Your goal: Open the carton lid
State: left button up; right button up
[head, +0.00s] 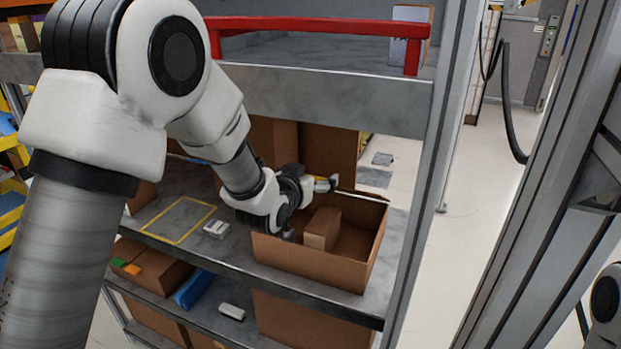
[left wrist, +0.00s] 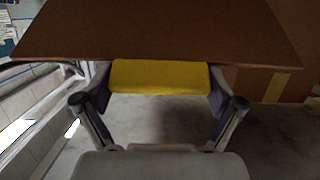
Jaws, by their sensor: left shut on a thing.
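The brown carton (head: 310,265) stands open-topped on the middle shelf in the head view, with a smaller brown box (head: 322,228) inside. My left gripper (head: 325,184) reaches over the carton's rear rim; its arm hides the left rear corner. In the left wrist view my left gripper (left wrist: 160,95) is shut on a yellow strip (left wrist: 160,77) at the edge of a brown cardboard panel (left wrist: 160,35). This panel looks like the carton lid; its angle is hard to tell in the head view. My right gripper is out of view.
The grey shelf (head: 210,260) has a metal post (head: 440,140) right of the carton. A grey beam (head: 330,97) with a red rail (head: 315,24) crosses above. A small white item (head: 216,229) lies left of the carton. More brown cardboard stands behind it.

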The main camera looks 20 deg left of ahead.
pick_arm(q)
jog(key=shift+r, duration=0.1)
jog(key=o, duration=1.3)
jog(key=v, duration=1.2)
